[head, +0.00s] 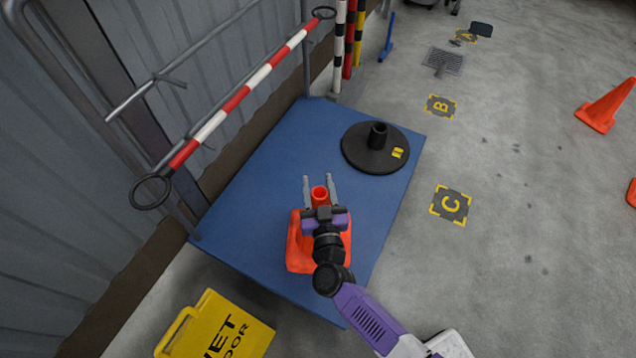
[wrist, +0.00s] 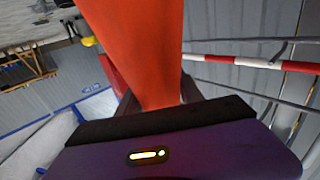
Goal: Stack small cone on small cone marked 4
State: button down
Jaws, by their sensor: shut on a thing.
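An orange cone (head: 301,246) with a square base shows at the near part of the blue platform, its open top between my fingers. My gripper (head: 319,182) is shut on this cone. In the wrist view the cone (wrist: 140,45) rises between the fingers as a plain orange surface. My wrist and arm hide much of it in the head view. I cannot tell whether its base touches the platform or whether another cone is under it. No number 4 shows on any cone. One orange cone (head: 606,106) lies or stands tilted in view on the floor at the right.
The blue platform (head: 262,178) carries a black round base (head: 362,158) with a short post. A red-white barrier bar (head: 235,105) runs along the left. A yellow wet-floor sign (head: 215,328) is at front left. Floor around marker C (head: 450,205) is clear. Another orange piece (head: 632,192) is cut off at right.

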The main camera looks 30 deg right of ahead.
aim_at(318, 193)
jog(key=shift+f+b, duration=1.25)
jog(key=shift+f, duration=0.5)
jog(key=c, duration=0.7)
grip_release()
jog(key=shift+r, duration=0.1)
jog(key=s+a+r+n+y+p, duration=0.1)
jog(key=s+r+y, duration=0.15)
jog(key=s, duration=0.95)
jog(key=s+a+r+n+y+p, duration=0.1)
jog(key=s+r, duration=0.3)
jog(key=s, duration=0.7)
jog(key=s+d+r+n+g+y, duration=0.1)
jog(key=s+r+n+g+y, duration=0.1)
jog(key=s+r, duration=1.3)
jog(key=r+p, duration=1.1)
jog(key=p, duration=0.1)
jog(key=r+p, duration=0.6)
jog(key=shift+w+r, duration=0.35)
